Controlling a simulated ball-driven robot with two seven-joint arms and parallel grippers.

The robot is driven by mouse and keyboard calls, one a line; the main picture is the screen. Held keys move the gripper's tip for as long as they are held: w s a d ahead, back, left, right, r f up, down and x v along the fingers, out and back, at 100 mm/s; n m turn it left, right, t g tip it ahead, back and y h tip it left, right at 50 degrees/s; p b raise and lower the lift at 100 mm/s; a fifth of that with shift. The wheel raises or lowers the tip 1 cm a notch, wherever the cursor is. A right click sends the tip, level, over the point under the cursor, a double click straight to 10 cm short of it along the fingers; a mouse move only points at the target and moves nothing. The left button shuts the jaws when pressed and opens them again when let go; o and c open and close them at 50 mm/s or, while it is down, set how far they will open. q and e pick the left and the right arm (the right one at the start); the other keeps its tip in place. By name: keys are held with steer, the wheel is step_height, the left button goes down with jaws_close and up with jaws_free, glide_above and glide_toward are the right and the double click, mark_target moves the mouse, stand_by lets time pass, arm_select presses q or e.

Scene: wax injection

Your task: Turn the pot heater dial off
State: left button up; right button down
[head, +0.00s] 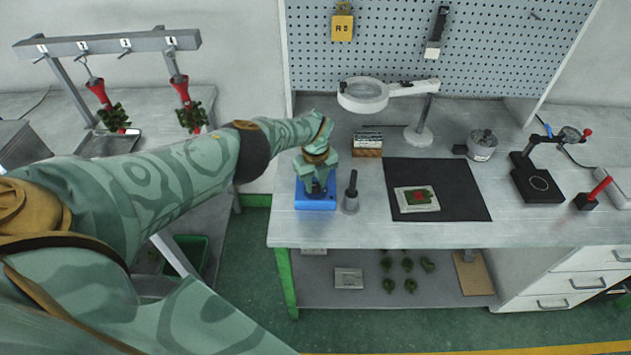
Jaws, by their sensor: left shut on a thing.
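A small blue unit (315,202) stands near the front left of the grey bench. My left gripper (317,184) reaches down onto it from above. Its jaws are shut on a small part at the unit, which I take to be the pot heater dial; the fingers hide most of it, so its setting cannot be read. My green-patterned left arm covers the left of the view. My right gripper is not in view.
A dark tool (351,193) stands upright just right of the blue unit. A magnifier lamp (363,94) and a small brown block (367,145) are behind. A black mat (460,187) carries a plate with a red-green piece. A grey pot (482,146) stands farther right.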

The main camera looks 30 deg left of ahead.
mark_target(316, 186)
arm_select(q)
steer(key=shift+n, duration=1.6)
steer(key=o, duration=1)
steer(key=shift+c, duration=0.2)
steer(key=shift+r, duration=0.1)
step_height(316, 186, up, 16)
steer(key=p, duration=1.4)
